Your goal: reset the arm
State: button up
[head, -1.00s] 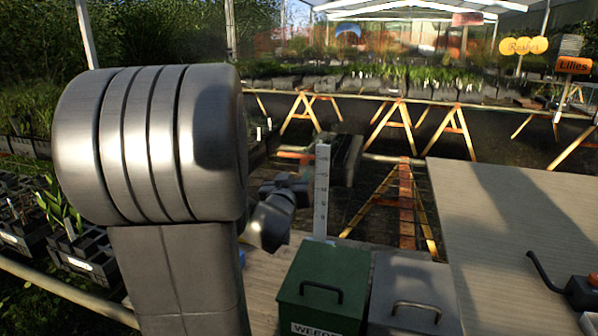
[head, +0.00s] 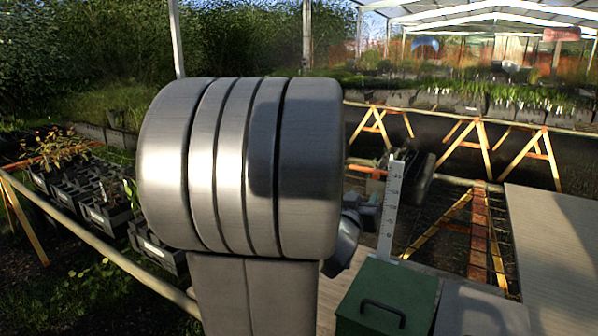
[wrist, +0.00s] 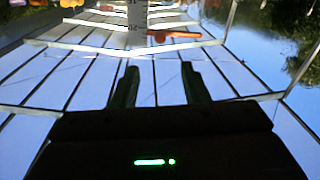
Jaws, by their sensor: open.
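My gripper (wrist: 157,85) shows in the wrist view as two dark fingers set apart, with nothing between them. The bright roof panels and beams fill the background behind them. In the head view my large grey arm joint fills the middle and hides much of what lies behind it. Smaller links of my arm show just to its right. A dark shape beyond the white ruler may be my gripper, but I cannot tell for sure.
An upright white ruler (head: 391,205) stands behind a green lidded bin (head: 388,290). A grey lidded bin (head: 482,312) is beside it, and a pale tabletop (head: 560,235) lies to the right. Black plant crates (head: 95,205) stand at left. Trestle benches line the back.

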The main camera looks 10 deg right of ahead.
aim_at(375, 179)
jog(key=x, duration=1.2)
jog(key=shift+w, duration=0.15)
jog(key=shift+f, duration=0.3)
